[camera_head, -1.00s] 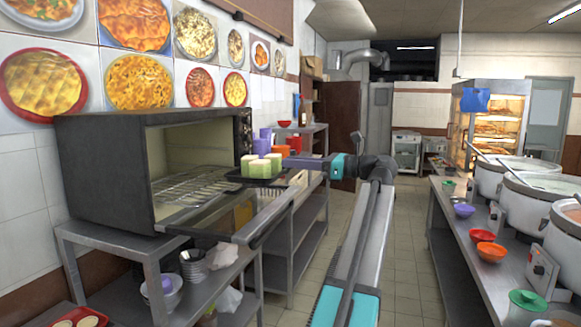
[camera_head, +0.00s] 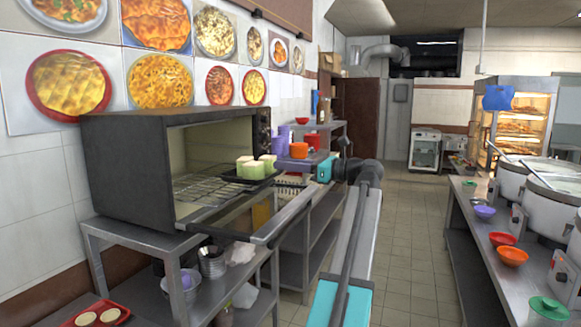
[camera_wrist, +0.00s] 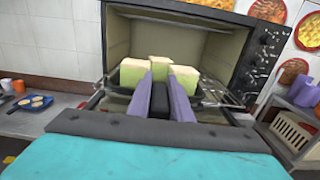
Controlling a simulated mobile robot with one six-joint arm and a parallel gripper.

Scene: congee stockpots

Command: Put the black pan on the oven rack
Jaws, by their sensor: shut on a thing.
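The black pan (camera_head: 232,177) carries pale green-and-cream blocks (camera_head: 247,167). My gripper (camera_head: 291,165) is shut on the pan's black handle, seen between the purple fingers in the wrist view (camera_wrist: 162,98). The pan looks level and is held at the oven's open front. The oven (camera_head: 125,160) is dark, with its glass door (camera_head: 262,224) folded down. The wire oven rack (camera_head: 200,188) lies inside, lower left of the pan in the head view. In the wrist view the blocks (camera_wrist: 159,70) hide most of the pan. I cannot tell whether the pan touches the rack.
The oven stands on a metal table (camera_head: 130,232) with bowls on its lower shelf. Cups, including an orange one (camera_head: 299,150), stand on a shelf behind my gripper. A counter with large pots (camera_head: 552,205) runs along the right. The tiled aisle (camera_head: 415,230) between is clear.

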